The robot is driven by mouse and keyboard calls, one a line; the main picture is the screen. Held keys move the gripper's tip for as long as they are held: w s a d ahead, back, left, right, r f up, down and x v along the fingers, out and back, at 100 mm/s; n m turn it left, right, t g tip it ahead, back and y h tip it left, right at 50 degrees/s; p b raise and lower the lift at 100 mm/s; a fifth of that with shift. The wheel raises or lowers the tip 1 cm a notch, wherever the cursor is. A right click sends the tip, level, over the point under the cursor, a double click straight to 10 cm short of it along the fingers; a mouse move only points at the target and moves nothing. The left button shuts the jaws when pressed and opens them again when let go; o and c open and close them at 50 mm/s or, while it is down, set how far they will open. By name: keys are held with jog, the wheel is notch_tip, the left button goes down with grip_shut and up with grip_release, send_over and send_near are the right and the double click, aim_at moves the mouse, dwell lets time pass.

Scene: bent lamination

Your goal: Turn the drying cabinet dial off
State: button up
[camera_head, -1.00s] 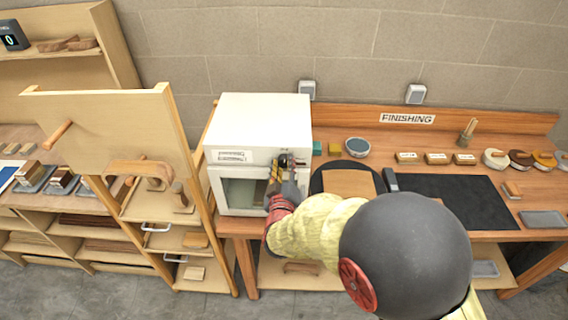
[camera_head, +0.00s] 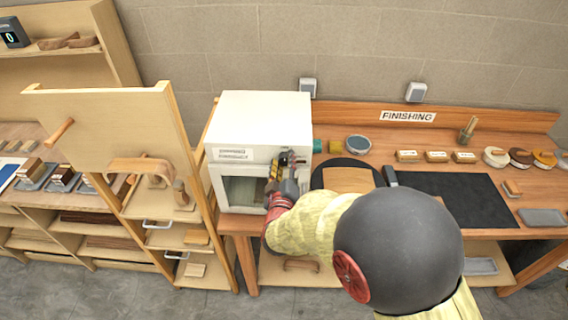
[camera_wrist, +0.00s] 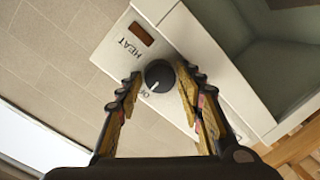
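The white drying cabinet (camera_head: 262,122) stands at the left end of the finishing bench, its windowed door (camera_head: 240,190) facing out. In the wrist view its dial (camera_wrist: 159,76) is a round black knob with a white pointer line on the white panel, beside the word HEAT and a dark brown-orange indicator window (camera_wrist: 142,34). Part of an "O…" label shows by the knob; the rest is hidden. My gripper (camera_wrist: 160,82) is open, with its fingertips on either side of the dial. Whether they touch it I cannot tell. In the head view my gripper (camera_head: 286,165) hides the dial.
The wooden bench (camera_head: 350,226) runs right, with a black mat (camera_head: 455,198), a round tin (camera_head: 358,144) and several sanding and finishing items. A wooden rack with a tall panel (camera_head: 105,130) stands close left of the cabinet.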

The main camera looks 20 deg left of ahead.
jog(key=shift+o, duration=1.1)
jog(key=shift+s, duration=0.15)
jog(key=v, duration=0.7)
jog(key=shift+s, duration=0.35)
jog(key=shift+d, duration=0.1)
